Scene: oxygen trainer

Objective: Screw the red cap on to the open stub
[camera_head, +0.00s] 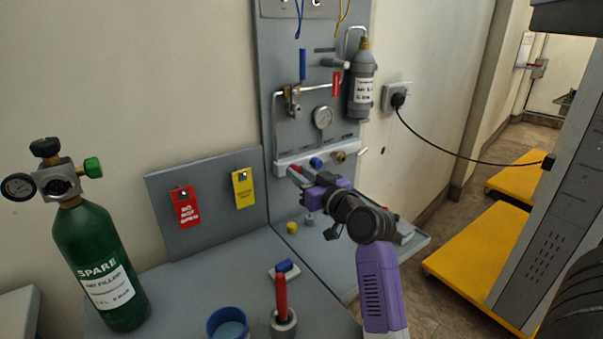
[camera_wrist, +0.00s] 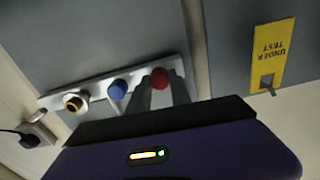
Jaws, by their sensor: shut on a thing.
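My gripper (camera_head: 297,175) is shut on the red cap (camera_head: 294,168), in front of the left end of the pale rail (camera_head: 328,155) at the foot of the wall panel. In the wrist view the red cap (camera_wrist: 159,77) sits between the two grey fingertips (camera_wrist: 158,88), against the rail's right end. A blue cap (camera_head: 316,162) and a brass stub (camera_head: 340,157) with a dark centre sit further along the rail. They also show in the wrist view as the blue cap (camera_wrist: 118,88) and the brass stub (camera_wrist: 73,102). Any stub behind the red cap is hidden, and I cannot tell if the cap is threaded on.
A gauge (camera_head: 322,117) and a grey cylinder (camera_head: 361,85) hang above the rail. A green SPARE bottle (camera_head: 97,258) stands at the left. A blue cup (camera_head: 229,323), a red-handled tool (camera_head: 281,296) and a yellow piece (camera_head: 292,228) are on the bench (camera_head: 195,285).

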